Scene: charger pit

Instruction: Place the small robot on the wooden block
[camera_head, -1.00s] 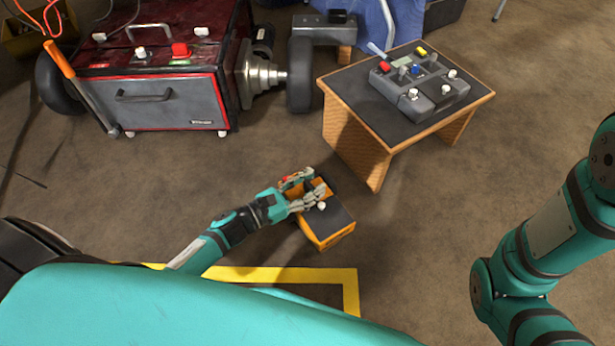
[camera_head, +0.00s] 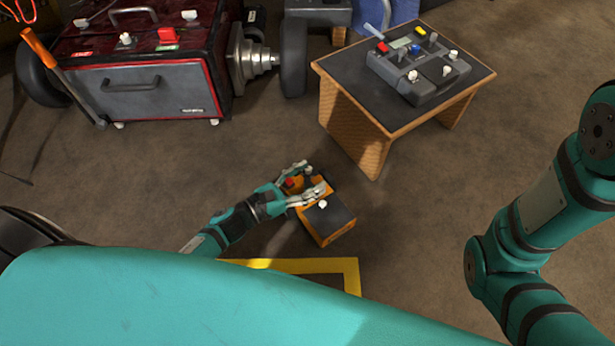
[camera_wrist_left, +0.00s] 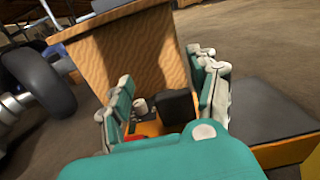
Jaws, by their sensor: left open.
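A small orange box-like thing with a dark top (camera_head: 330,221), a white knob and a red part sits on the floor. It may be the small robot; I cannot tell for sure. My left gripper (camera_head: 312,177) is open, its fingers spread over the left end of this box. In the left wrist view, my open left gripper (camera_wrist_left: 161,75) has the orange part, a white knob and a black block (camera_wrist_left: 178,106) between its fingers. Contact cannot be told. A wooden stand with a dark top (camera_head: 345,82), perhaps the wooden block, stands behind. My right gripper is out of view.
A grey control box (camera_head: 418,73) with coloured buttons rests on the stand. A red and grey machine (camera_head: 150,88) with wheels stands at the back left. Yellow floor marking (camera_head: 352,275) lies close in front. The floor right of the orange box is clear.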

